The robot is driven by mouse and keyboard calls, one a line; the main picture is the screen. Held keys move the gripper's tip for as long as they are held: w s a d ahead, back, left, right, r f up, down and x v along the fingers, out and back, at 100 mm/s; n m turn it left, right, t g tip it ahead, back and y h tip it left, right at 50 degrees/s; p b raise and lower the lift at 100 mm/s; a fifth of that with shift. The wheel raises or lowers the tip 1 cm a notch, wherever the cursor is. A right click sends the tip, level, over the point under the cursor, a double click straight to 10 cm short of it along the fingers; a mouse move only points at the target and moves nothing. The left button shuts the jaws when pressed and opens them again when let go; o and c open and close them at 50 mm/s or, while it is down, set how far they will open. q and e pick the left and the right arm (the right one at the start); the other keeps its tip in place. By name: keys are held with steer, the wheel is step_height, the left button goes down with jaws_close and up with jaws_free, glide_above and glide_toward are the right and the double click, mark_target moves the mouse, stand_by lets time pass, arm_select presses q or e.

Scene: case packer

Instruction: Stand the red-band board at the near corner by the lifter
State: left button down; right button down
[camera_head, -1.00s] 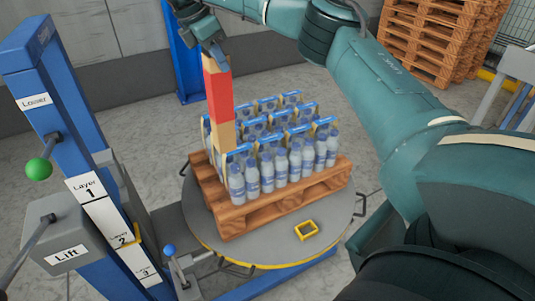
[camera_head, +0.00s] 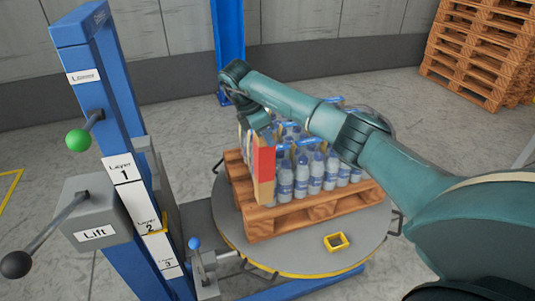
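The red-band board (camera_head: 264,160) is a tan upright strip with a red band. It stands upright at the near left corner of the wooden pallet (camera_head: 290,216), close beside the bottles. Its lower end is at the pallet's deck; I cannot tell if it bears on it. My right gripper (camera_head: 261,132) is at the board's top and looks shut on it; the fingertips are partly hidden. The lifter (camera_head: 120,150) is the blue column to the left, with Layer 1, 2 and 3 labels. My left gripper is out of view.
Several blue-capped bottles (camera_head: 301,175) fill the pallet, partly hidden by my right arm. A green-knobbed lever (camera_head: 80,139) and a Lift lever (camera_head: 42,238) stick out left. Stacked pallets (camera_head: 480,50) stand back right.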

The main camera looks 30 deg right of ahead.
mark_target(268, 152)
step_height(268, 152, down, 5)
steer(key=shift+r, duration=0.2)
steer(key=shift+f, duration=0.4)
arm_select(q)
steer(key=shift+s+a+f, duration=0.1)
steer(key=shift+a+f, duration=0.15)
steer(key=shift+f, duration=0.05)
arm_select(e)
steer(key=c, duration=1.6)
jaws_free()
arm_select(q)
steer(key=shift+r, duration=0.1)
